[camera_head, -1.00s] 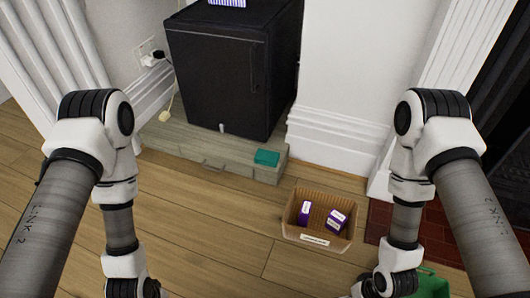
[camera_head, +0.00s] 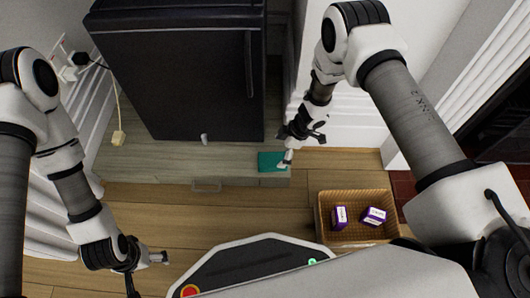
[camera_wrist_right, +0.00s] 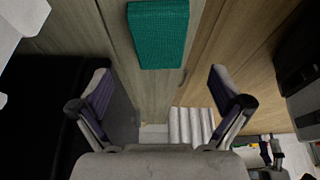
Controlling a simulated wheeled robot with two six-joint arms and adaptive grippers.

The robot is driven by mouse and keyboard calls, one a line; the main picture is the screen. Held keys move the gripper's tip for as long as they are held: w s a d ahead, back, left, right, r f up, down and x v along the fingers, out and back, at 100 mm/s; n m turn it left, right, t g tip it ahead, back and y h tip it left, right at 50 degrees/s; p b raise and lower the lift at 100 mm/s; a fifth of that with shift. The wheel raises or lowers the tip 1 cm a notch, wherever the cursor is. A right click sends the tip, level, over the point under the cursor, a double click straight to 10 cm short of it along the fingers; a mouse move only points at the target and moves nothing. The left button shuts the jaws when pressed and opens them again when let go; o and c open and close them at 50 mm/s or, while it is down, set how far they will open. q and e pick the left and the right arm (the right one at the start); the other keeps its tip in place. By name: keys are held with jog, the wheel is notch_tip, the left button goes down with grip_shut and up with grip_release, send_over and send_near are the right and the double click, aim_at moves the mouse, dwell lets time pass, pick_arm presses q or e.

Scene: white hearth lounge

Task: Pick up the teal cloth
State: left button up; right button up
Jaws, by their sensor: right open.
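The teal cloth (camera_head: 268,162) is a small flat folded rectangle on the low wooden plinth (camera_head: 160,165), near its front right end, in front of the black cabinet. My right gripper (camera_head: 288,158) reaches down over the right end of the cloth in the head view. In the right wrist view the cloth (camera_wrist_right: 158,38) lies at the top middle, beyond the spread fingers of my right gripper (camera_wrist_right: 160,84).
The black cabinet (camera_head: 185,75) stands behind the cloth on the plinth. A brown basket (camera_head: 325,205) with purple boxes (camera_head: 374,215) is on the wooden floor to the right. White wall moulding (camera_head: 350,135) is right of the plinth. A cord (camera_head: 118,110) hangs at the left.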

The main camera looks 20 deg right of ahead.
aim_at(274, 160)
jog(key=b+x, duration=0.2)
jog(key=x, duration=0.1)
jog(key=b+x, duration=0.1)
jog(key=x, duration=0.2)
jog(key=shift+d+f+b, duration=0.15)
jog(key=shift+d+b, duration=0.05)
jog(key=shift+b, duration=0.15)
jog(key=shift+a+f, duration=0.1)
jog(key=shift+f, duration=0.1)
jog(key=shift+r, duration=0.2)
jog(key=shift+f, duration=0.3)
jog(key=c, duration=1.2)
